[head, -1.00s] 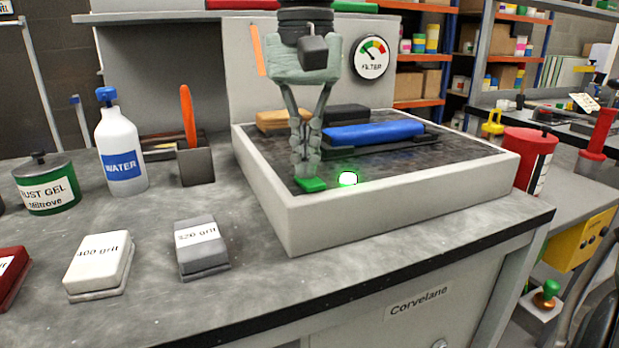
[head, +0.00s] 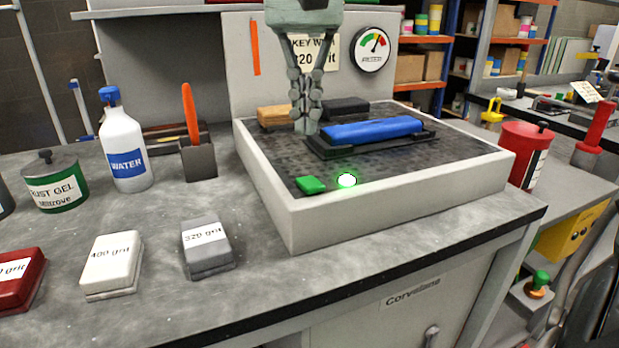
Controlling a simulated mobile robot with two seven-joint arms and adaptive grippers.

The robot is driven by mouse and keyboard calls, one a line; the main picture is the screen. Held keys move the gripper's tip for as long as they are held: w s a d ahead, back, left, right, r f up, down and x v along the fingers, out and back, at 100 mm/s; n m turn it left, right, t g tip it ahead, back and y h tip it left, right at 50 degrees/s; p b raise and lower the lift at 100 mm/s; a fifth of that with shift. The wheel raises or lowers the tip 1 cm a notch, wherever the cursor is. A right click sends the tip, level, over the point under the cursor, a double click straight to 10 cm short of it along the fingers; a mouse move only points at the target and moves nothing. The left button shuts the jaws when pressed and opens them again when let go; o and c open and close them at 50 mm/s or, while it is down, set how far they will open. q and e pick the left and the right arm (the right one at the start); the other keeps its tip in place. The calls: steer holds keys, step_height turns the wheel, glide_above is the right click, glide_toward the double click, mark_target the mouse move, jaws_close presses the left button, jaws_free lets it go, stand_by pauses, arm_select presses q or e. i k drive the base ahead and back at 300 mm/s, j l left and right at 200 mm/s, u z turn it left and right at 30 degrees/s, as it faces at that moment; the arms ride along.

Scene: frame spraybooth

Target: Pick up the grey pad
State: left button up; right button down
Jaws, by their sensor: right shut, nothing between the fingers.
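The grey pad (head: 207,246), labelled 320 grit, lies on the bench in front of the booth tray's left corner. My right gripper (head: 306,128) is shut and empty. It hangs over the booth tray (head: 400,192), pointing down, above and behind the green button (head: 310,185) and to the right of the pad. My left gripper is not in view.
A white 400 grit pad (head: 112,263) and a dark red pad (head: 20,279) lie left of the grey pad. A water bottle (head: 124,145), a dust gel tin (head: 54,184) and a grey holder (head: 198,162) stand behind. A blue piece (head: 372,130) lies in the tray.

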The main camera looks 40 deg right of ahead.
mark_target(208, 251)
steer(key=k, duration=1.5)
